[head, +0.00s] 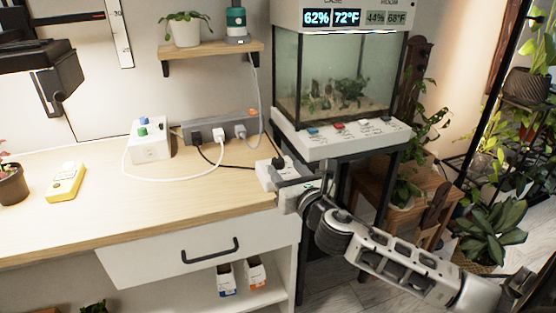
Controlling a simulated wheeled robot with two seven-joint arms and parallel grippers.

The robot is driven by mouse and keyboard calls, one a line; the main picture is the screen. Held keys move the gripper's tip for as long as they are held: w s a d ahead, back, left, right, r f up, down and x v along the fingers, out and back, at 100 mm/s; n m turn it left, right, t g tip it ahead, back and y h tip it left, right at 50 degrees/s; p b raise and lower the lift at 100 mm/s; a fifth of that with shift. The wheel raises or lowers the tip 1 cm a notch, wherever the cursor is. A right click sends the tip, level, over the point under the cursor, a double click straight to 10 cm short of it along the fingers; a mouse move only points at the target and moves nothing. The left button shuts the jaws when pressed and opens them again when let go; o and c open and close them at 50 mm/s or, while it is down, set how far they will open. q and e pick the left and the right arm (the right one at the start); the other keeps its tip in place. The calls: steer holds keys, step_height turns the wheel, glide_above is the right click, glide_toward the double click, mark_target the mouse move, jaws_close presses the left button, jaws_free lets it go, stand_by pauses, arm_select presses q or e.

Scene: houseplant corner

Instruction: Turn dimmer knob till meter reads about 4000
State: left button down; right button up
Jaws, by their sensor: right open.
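A white box (151,145) stands toward the back of the wooden worktop. My left gripper is out of view.
A grey power strip (213,129) with plugs and cords lies behind, and a white cord loops across the worktop. A black lamp (40,75) hangs at upper left. A glass terrarium (340,80) stands at right. The front middle of the worktop is clear.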

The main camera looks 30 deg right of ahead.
mark_target(278, 159)
steer(key=w, duration=0.5)
steer(key=shift+w+d, duration=0.15)
steer(key=shift+d, duration=0.25)
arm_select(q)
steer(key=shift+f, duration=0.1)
arm_select(e)
steer(key=c, duration=0.9)
steer(key=shift+r+m+h+p, duration=0.2)
steer(key=shift+m+h+p, duration=0.15)
steer(key=shift+p, duration=0.2)
steer(key=shift+c, duration=0.2)
steer(key=shift+m+h+p, duration=0.25)
steer(key=shift+h+p, duration=0.15)
steer(key=shift+h, duration=0.15)
steer(key=shift+f+g+h, duration=0.1)
steer(key=shift+g+h, duration=0.2)
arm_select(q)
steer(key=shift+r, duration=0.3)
arm_select(e)
steer(key=shift+f, duration=0.1)
